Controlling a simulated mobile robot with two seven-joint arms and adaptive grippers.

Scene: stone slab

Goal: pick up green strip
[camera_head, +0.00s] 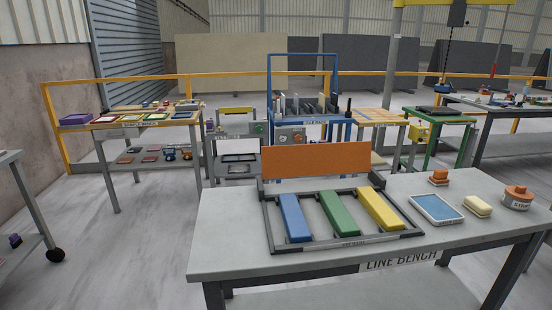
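The green strip (339,213) lies in a dark grey frame (373,239) on the grey line bench (228,238). It sits between a blue strip (295,217) on its left and a yellow strip (381,208) on its right, with gaps on both sides. All three strips lie lengthwise, running away from me. Neither of my grippers shows in the head view.
An orange panel (315,161) stands upright behind the frame. The bench's left end is clear.

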